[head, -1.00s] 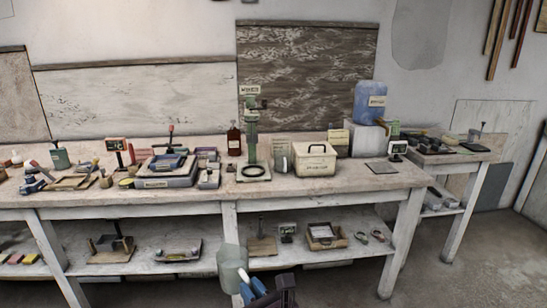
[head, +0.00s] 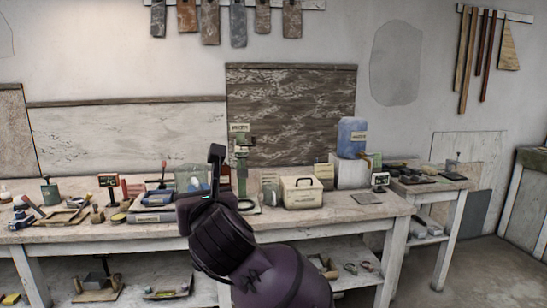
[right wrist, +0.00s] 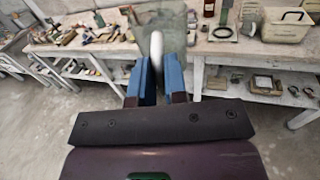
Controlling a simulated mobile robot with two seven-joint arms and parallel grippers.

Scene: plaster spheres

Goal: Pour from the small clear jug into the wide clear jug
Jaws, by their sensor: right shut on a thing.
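My right gripper (head: 207,188) is raised in front of the bench in the head view. In the right wrist view its blue fingers (right wrist: 158,76) are shut on the pale handle of a clear jug, which I take for the small clear jug (right wrist: 171,22). The jug's see-through body also shows in the head view (head: 191,178), held up and looking roughly upright, with the bench things behind it. Its contents are too faint to tell. I cannot make out the wide clear jug for certain. My left gripper is not in view.
The long bench (head: 330,211) holds a cream handled box (head: 302,194), a green stand (head: 241,168) and a blue container (head: 352,137) on a white block. A grey tile (head: 366,198) lies near bare bench top at the right. Tools crowd the left.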

